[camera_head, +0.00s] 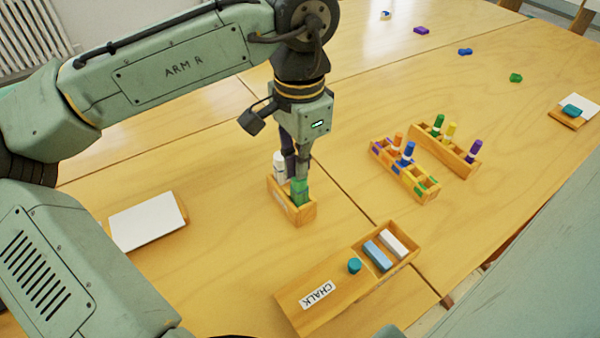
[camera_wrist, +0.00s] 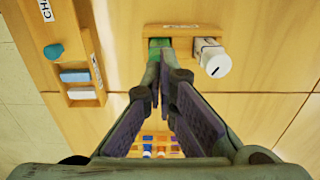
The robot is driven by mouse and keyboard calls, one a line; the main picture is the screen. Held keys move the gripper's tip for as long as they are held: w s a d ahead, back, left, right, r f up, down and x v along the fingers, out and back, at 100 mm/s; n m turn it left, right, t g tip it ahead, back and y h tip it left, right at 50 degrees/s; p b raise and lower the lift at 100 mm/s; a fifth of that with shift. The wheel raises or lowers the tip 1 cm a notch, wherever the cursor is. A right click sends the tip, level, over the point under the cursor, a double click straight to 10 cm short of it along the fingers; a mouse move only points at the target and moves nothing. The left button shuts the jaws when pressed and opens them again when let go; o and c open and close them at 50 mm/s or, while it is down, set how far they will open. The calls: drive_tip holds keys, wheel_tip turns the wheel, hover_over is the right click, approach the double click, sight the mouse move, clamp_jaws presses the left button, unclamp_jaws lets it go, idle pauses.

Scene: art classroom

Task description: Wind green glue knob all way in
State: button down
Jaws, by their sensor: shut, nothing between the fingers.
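The green glue stick (camera_head: 299,191) stands upright in a small wooden box (camera_head: 293,213) near the middle of the table. It also shows in the wrist view (camera_wrist: 155,44), partly hidden behind my fingertips. A white glue stick (camera_head: 279,166) stands beside it in the same box and shows in the wrist view (camera_wrist: 214,62). My gripper (camera_head: 302,172) points down at the top of the green glue stick; its fingers are together in the wrist view (camera_wrist: 160,68), with nothing between them. I cannot tell whether the fingertips touch the green knob, which they largely cover.
A chalk box (camera_head: 325,297) with a teal knob and blue and white blocks lies in front. Two marker racks (camera_head: 415,190) (camera_head: 459,166) stand to the right. A white pad (camera_head: 147,221) lies at left. Small coloured pieces lie far back. Bare table surrounds the glue box.

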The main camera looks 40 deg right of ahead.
drive_tip(key=shift+f, duration=0.25)
drive_tip(key=shift+r+p, duration=0.55)
drive_tip(key=shift+p, duration=0.15)
drive_tip(key=c, duration=2.3)
unclamp_jaws()
drive_tip(key=o, duration=1.7)
